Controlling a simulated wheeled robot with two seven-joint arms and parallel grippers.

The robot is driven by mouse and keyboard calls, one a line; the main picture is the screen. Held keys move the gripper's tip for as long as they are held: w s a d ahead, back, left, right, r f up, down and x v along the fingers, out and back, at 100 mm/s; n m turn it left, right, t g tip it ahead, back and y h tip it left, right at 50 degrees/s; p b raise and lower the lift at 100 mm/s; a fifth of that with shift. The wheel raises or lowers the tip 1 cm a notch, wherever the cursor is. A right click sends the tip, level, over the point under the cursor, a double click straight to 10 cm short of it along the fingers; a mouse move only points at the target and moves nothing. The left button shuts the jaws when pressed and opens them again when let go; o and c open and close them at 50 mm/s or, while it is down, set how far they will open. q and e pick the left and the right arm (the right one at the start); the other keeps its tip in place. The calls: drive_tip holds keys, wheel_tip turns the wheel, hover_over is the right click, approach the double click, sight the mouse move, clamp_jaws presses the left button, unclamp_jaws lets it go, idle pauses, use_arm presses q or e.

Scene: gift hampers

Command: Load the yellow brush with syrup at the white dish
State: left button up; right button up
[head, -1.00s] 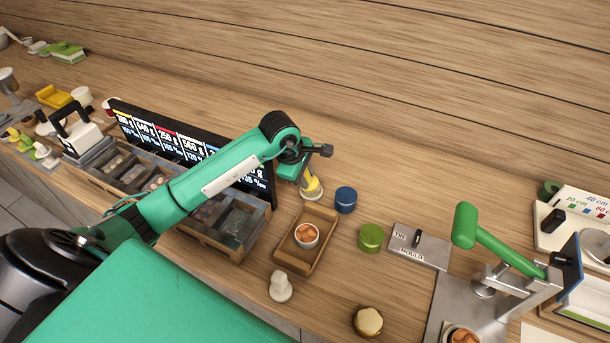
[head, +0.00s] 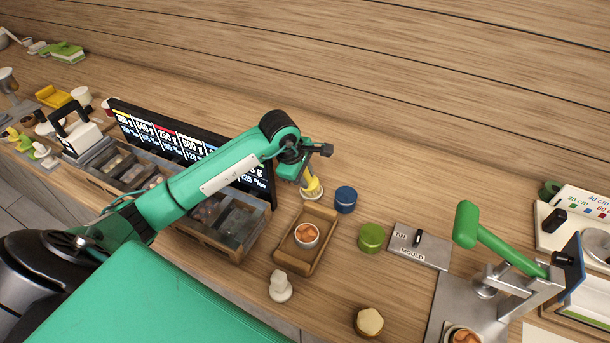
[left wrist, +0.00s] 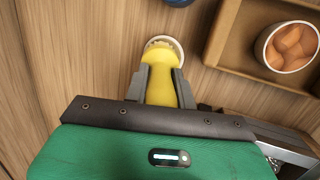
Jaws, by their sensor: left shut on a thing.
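The yellow brush (head: 312,186) is held by my left gripper (head: 307,177), head down, at the white dish (head: 314,198). In the left wrist view the grey fingers (left wrist: 161,78) close on the sides of the yellow brush (left wrist: 160,92). Its far end is within the outline of the white dish (left wrist: 170,40), whose rim shows around it. The brush hides most of the dish, so I cannot see any syrup or whether the bristles touch the bottom. My right gripper is out of view.
A wooden tray (head: 325,214) with a cup of orange-brown pieces (head: 306,234) stands just in front of the dish. A blue round tin (head: 346,198) is close on the right, a green one (head: 371,237) farther right. A dark price board (head: 190,147) stands left.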

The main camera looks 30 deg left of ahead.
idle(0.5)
use_arm(q)
drive_tip(key=shift+r+p, duration=0.4)
drive_tip(key=shift+r, duration=0.3)
drive_tip(key=shift+r+p, duration=1)
drive_tip(key=shift+r, duration=1.8)
drive_tip(key=shift+s+d+m, duration=0.35)
drive_tip(key=shift+d+m, duration=0.1)
drive_tip(key=shift+m, duration=0.25)
drive_tip(key=s+d+m+g+h, duration=0.1)
drive_tip(key=s+d+m+g, duration=0.4)
drive_tip(key=s+d+m, duration=0.3)
drive_tip(key=s+m, duration=0.4)
drive_tip(key=m, duration=0.5)
drive_tip(key=shift+r+g+h, duration=0.3)
